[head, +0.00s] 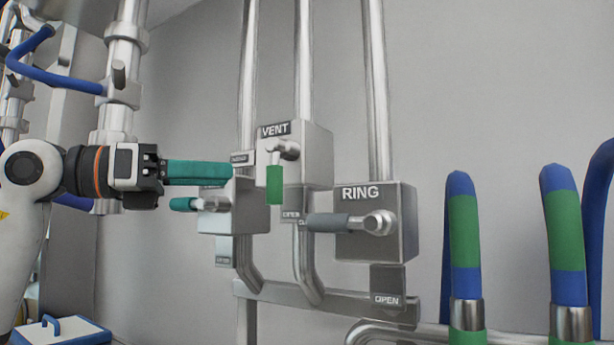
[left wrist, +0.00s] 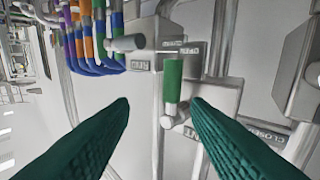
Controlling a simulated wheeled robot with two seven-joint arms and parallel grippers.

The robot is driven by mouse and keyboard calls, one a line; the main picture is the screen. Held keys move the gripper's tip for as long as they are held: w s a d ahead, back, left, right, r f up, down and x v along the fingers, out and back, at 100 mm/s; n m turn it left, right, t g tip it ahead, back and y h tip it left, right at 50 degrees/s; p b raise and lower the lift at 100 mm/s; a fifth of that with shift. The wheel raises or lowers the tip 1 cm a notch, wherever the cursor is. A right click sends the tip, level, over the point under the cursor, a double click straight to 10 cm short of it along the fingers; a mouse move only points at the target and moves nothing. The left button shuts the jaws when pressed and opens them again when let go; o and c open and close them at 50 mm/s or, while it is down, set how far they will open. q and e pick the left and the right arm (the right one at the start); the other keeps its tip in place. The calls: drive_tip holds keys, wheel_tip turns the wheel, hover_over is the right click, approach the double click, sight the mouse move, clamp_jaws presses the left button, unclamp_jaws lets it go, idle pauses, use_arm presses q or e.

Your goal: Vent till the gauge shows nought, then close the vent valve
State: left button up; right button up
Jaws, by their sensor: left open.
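The vent valve is a grey box (head: 318,158) marked VENT on a vertical pipe. Its green handle (head: 274,184) points straight down, and a plate reading OPEN (head: 291,215) is low on the box. My left gripper (head: 232,172) reaches in from the left, its teal fingers apart, left of the green handle. In the left wrist view the green handle (left wrist: 173,82) stands beyond and between the open fingertips (left wrist: 160,104), with nothing held. No gauge shows in either view. My right gripper is not in view.
The RING valve (head: 375,243) at lower right has a grey handle (head: 328,222) pointing left. Another valve box (head: 247,205) on the left has a teal handle (head: 184,204) pointing left, just below my gripper. Blue and green hoses (head: 462,240) stand at the right.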

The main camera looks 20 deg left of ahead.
sight(269, 172)
use_arm(q)
drive_tip(key=shift+t+y, duration=0.3)
drive_tip(key=shift+y, duration=0.3)
drive_tip(key=p+x, duration=0.1)
drive_tip(key=x, duration=0.2)
drive_tip(key=p+x, duration=0.1)
drive_tip(key=x, duration=0.1)
drive_tip(key=r+p+x, duration=0.1)
drive_tip(key=x, duration=0.2)
drive_tip(key=shift+w, duration=0.55)
drive_tip(key=shift+w+d+f, duration=0.15)
drive_tip(key=shift+w+d, duration=0.05)
drive_tip(key=shift+w, duration=0.15)
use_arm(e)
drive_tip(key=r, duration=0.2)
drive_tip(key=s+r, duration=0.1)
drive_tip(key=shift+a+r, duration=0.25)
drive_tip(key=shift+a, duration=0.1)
use_arm(q)
clamp_jaws()
